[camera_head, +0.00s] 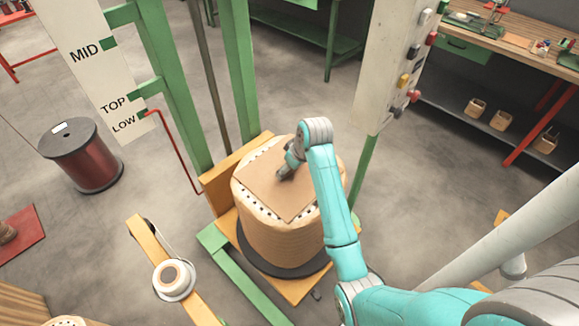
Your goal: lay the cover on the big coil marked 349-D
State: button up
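The big coil (268,238) is a tan, wrapped cylinder standing upright on a dark round base. Dark holes or studs ring its pale top. No 349-D mark can be read on it from here. The cover (272,195) is a flat brown square sheet over the middle of the coil's top, its corners near the rim. Whether it rests fully on the coil I cannot tell. My gripper (285,176) is at the cover's upper right part, pointing down. Its fingertips are small and partly hidden, so I cannot tell whether they grip the cover.
The coil stands on an orange platform (298,292) by a green frame (240,75). A sign post (95,62) reads MID, TOP, LOW. A control post (388,70) with buttons stands behind right. A dark red spool (85,160) is at left; a workbench (500,55) at upper right.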

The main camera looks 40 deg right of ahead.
aim_at(296, 178)
jog(key=shift+f, duration=0.15)
jog(key=o, duration=1.4)
jog(key=shift+c, duration=0.2)
jog(key=v, duration=0.7)
jog(key=shift+s+r, duration=0.1)
jog(key=shift+r, duration=0.15)
